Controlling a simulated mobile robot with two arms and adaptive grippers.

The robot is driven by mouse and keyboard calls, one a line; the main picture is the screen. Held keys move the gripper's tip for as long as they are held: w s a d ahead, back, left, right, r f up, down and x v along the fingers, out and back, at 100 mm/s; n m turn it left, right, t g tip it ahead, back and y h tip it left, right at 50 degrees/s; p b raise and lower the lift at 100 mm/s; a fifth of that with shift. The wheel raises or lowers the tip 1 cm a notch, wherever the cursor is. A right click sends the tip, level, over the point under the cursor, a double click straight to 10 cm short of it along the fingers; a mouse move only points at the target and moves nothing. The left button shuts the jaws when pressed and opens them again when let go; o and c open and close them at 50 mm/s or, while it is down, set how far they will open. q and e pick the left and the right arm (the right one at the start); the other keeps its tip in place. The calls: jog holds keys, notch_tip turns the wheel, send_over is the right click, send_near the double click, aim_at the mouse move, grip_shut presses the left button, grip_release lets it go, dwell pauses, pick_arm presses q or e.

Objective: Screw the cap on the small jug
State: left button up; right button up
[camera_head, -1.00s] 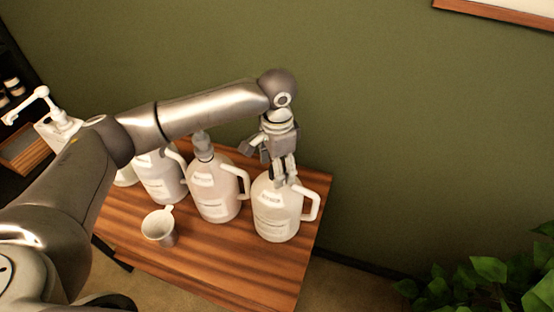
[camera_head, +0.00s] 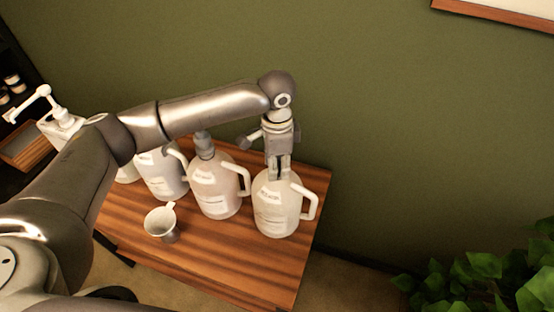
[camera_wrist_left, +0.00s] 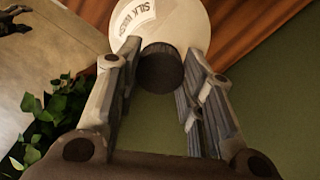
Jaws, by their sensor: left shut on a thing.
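The jug (camera_head: 277,212) at the right end of the table is pale and translucent, with a white handle on its right and a printed label. It stands upright. My left gripper (camera_head: 278,174) points down onto its neck from above. In the left wrist view the dark round cap (camera_wrist_left: 160,68) sits over the jug's mouth. The jug's white body (camera_wrist_left: 190,25) shows behind it. The fingers of my left gripper (camera_wrist_left: 163,72) are on either side of the cap and shut on it. The thread is hidden. My right gripper is not in view.
A green wall is behind. A leafy plant (camera_head: 490,275) stands at lower right.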

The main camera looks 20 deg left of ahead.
pick_arm(q)
jog(key=m+p, duration=0.1)
jog(key=m, duration=0.2)
jog(key=shift+r+m+p, duration=0.1)
jog(key=shift+m+p, duration=0.2)
jog(key=shift+p, duration=0.05)
jog(key=m+p, duration=0.1)
jog(key=m, duration=0.3)
jog(key=shift+p, duration=0.3)
jog(key=m, duration=0.4)
jog(key=shift+m, duration=0.3)
jog(key=o, duration=1)
jog(key=shift+c, duration=0.2)
